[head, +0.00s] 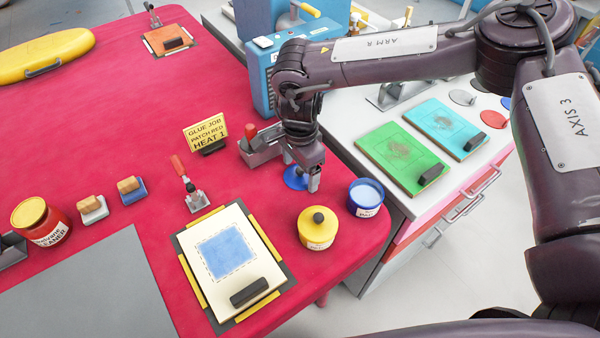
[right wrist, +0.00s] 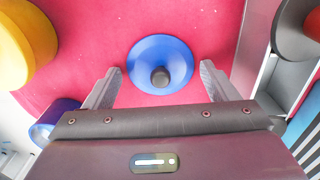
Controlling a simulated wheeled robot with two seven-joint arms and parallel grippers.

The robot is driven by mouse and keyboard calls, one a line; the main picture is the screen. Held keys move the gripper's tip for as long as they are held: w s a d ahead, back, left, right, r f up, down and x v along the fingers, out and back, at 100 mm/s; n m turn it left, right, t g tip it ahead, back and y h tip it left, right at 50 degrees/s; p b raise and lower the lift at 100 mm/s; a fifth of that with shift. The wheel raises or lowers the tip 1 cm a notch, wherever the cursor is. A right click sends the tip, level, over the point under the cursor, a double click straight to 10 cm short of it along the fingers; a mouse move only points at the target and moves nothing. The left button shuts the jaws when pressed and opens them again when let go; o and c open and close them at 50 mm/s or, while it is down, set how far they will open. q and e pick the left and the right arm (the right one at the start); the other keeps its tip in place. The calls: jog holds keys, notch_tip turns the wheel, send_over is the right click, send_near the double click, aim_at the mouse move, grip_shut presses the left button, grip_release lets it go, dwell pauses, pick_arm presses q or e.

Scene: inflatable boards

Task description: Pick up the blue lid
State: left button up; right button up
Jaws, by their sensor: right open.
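The blue lid (head: 293,178) lies on the red table, partly hidden behind my right gripper in the head view. In the right wrist view the blue lid (right wrist: 160,58) is a round disc with a dark knob (right wrist: 160,76) at its middle. My right gripper (head: 311,180) points down over the lid. In the wrist view its two fingers stand apart, one on each side of the lid's near part, with the knob between them; the gripper (right wrist: 160,84) is open and holds nothing. My left gripper is not in view.
A yellow lidded pot (head: 317,232) and an open blue pot (head: 366,198) stand near the table's right edge. A grey holder with a red-handled tool (head: 262,145) is beside the gripper.

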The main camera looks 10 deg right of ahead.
jog(key=shift+s, duration=0.15)
jog(key=c, duration=1.3)
jog(key=shift+f, duration=0.1)
grip_shut()
